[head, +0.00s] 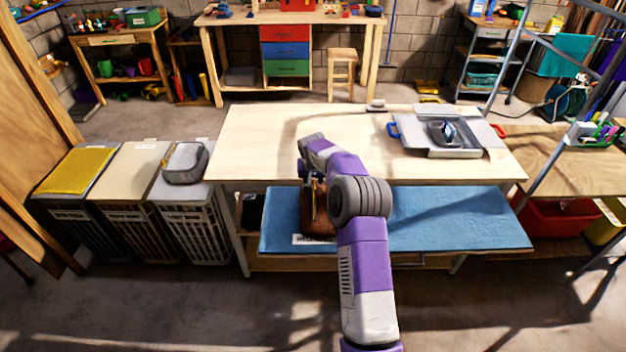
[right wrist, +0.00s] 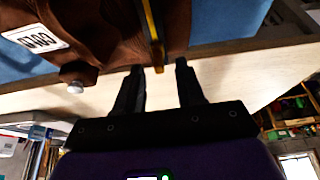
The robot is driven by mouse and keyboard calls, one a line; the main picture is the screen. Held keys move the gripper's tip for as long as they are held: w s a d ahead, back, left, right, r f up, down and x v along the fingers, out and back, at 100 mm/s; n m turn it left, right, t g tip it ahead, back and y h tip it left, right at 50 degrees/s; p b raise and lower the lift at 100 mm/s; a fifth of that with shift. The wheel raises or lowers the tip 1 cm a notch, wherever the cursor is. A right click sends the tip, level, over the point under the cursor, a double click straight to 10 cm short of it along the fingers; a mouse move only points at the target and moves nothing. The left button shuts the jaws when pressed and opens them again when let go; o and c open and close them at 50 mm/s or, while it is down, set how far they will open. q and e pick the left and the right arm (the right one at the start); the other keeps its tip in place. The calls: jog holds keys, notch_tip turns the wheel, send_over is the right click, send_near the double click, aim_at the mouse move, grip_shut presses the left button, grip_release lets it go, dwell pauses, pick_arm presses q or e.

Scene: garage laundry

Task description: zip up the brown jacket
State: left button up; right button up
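The brown jacket (head: 318,218) lies on the blue mat at the front of the work table, mostly hidden behind my right arm in the head view. In the right wrist view the brown jacket (right wrist: 105,25) fills the top left, with a white printed tag (right wrist: 36,38) and a round silvery piece (right wrist: 76,87) at its edge. A yellow and dark zipper strip (right wrist: 153,30) runs down the jacket and ends near my right fingertips. My right gripper (right wrist: 160,68) is open, its two fingers apart, with the strip's end close to the gap between them. Contact is unclear. My left gripper is not in view.
The blue mat (head: 450,220) stretches right of the jacket. A grey tray (head: 440,148) with an iron-like item stands on the pale table (head: 270,130). Laundry bins (head: 125,190) stand left. The tabletop's left part is clear.

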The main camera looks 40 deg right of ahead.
jog(key=v, duration=0.6)
jog(key=shift+r, duration=0.2)
jog(key=shift+s+a, duration=0.1)
